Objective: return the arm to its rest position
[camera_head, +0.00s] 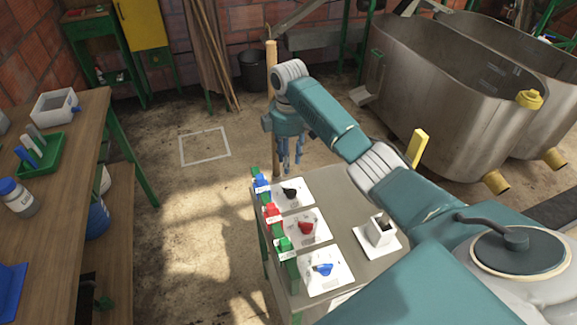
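My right arm reaches in from the lower right, and its teal links bend down at the wrist. My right gripper (290,154) hangs with its blue-grey fingers pointing down, beyond the far left corner of the metal table (342,188). The fingers look apart, with nothing visible between them. An upright wooden pole (271,58) stands right behind or beside the gripper; the exact gap cannot be told. My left gripper is out of view.
White plates with a black part (290,193), a red part (306,228) and a blue part (323,269) lie on the metal table near a white box (380,231). Steel tanks (440,85) stand upper right. A wooden workbench (75,130) is left; the floor between is open.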

